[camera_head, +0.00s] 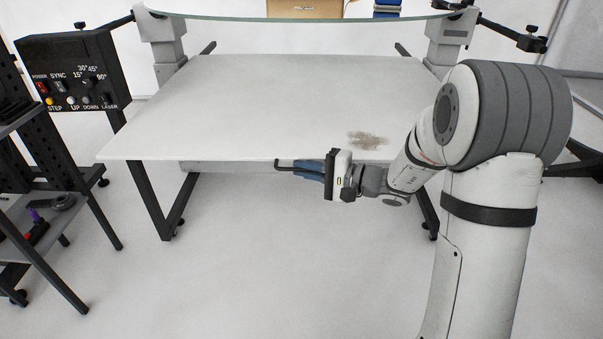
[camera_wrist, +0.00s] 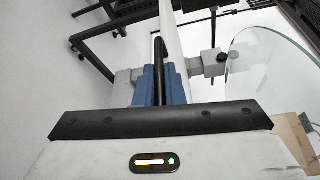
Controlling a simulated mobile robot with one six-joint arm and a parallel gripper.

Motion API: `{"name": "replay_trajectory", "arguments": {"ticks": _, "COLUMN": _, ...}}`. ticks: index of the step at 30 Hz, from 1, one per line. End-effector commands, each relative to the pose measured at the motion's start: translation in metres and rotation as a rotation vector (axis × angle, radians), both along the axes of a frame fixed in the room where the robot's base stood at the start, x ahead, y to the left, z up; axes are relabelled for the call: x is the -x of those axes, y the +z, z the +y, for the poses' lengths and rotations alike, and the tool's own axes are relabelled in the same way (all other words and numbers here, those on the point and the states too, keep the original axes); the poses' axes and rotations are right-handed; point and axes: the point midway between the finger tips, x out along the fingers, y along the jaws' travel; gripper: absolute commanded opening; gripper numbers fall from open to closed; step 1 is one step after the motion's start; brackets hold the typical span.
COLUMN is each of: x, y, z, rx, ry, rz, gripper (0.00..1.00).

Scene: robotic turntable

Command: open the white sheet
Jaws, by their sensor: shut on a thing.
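The white sheet (camera_head: 230,105) is a wide flat panel on a dark-legged frame, with a brownish smudge near its front right. It looks level. My gripper (camera_head: 308,168) is at the front edge of the sheet, right of the middle. Its blue fingers are shut on a dark handle (camera_head: 281,164), whose bent end sticks out to the left of them. In the wrist view the handle (camera_wrist: 158,52) runs between the blue fingers (camera_wrist: 160,84), beside the thin white edge of the sheet (camera_wrist: 174,42). How the handle joins the sheet is hidden.
A glass disc (camera_head: 300,18) is above the rear of the sheet. The floor (camera_head: 270,260) before the sheet is clear.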

Motion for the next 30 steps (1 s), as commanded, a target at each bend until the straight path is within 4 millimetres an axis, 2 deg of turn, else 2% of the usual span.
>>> {"name": "replay_trajectory", "arguments": {"ticks": 14, "x": -0.0007, "y": -0.0014, "z": 0.0005, "rx": 0.005, "ry": -0.004, "rz": 0.001, "gripper": 0.0}}
{"name": "replay_trajectory", "arguments": {"ticks": 15, "x": -0.0007, "y": -0.0014, "z": 0.0006, "rx": 0.005, "ry": -0.004, "rz": 0.001, "gripper": 0.1}}
{"name": "replay_trajectory", "arguments": {"ticks": 23, "x": 0.0003, "y": -0.0007, "z": 0.0028, "rx": 0.003, "ry": 0.002, "rz": 0.0, "gripper": 0.31}}
{"name": "replay_trajectory", "arguments": {"ticks": 30, "x": 0.0009, "y": 0.0002, "z": 0.0028, "rx": 0.003, "ry": 0.004, "rz": -0.001, "gripper": 0.31}}
